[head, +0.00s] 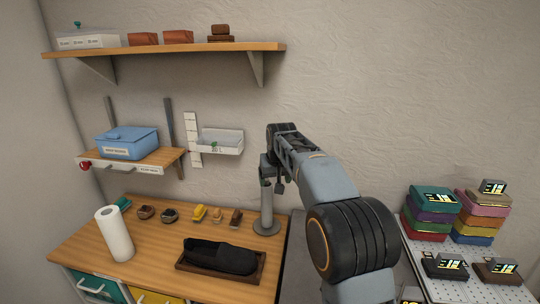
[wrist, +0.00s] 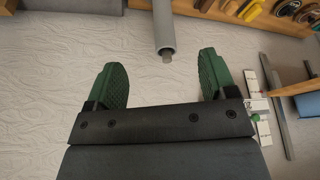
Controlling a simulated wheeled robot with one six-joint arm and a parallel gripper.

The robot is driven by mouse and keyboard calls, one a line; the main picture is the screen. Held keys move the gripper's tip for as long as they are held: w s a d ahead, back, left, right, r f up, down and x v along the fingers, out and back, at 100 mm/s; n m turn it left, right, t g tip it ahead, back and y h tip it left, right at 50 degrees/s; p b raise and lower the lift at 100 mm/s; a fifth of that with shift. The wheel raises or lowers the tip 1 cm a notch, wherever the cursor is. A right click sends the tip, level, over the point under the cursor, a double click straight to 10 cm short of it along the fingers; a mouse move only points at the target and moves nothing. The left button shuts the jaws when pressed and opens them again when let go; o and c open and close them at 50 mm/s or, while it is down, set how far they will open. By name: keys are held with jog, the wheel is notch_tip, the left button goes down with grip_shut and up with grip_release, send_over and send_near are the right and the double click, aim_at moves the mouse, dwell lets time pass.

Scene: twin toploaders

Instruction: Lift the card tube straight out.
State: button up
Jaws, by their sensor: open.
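A grey upright cylinder (head: 266,207) stands on a round grey base (head: 266,229) at the bench's right back corner. In the wrist view the cylinder (wrist: 162,28) comes in from the top edge. A narrower, darker end (wrist: 166,57) pokes a little out of its mouth; I cannot tell for sure that this is the card tube. My gripper (wrist: 162,62) is open and empty, its two green fingers wide apart. The narrow end shows between the fingertips in the picture, touching neither. In the head view my gripper (head: 272,180) is at the cylinder's top, partly hidden by my arm.
A dark cloth lies in a wooden tray (head: 202,274). A paper roll (head: 115,234) and several brushes stand on the bench. A small wall shelf holds a blue box (head: 127,143); a white wall bin (head: 220,142) hangs nearby. Stacked coloured boxes (head: 432,212) are at the right.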

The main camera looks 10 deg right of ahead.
jog(key=p, duration=0.2)
send_near(268, 186)
notch_tip(268, 186, up, 3)
jog(key=s, duration=0.2)
jog(key=p+x, duration=0.1)
jog(key=x, duration=0.3)
jog(key=p+x, duration=0.1)
jog(key=x, duration=0.4)
jog(key=p+x, duration=0.2)
jog(key=x, duration=0.3)
jog(key=shift+w+a, duration=0.15)
jog(key=shift+w, duration=0.3)
jog(key=shift+c, duration=0.4)
jog(key=c, duration=0.9)
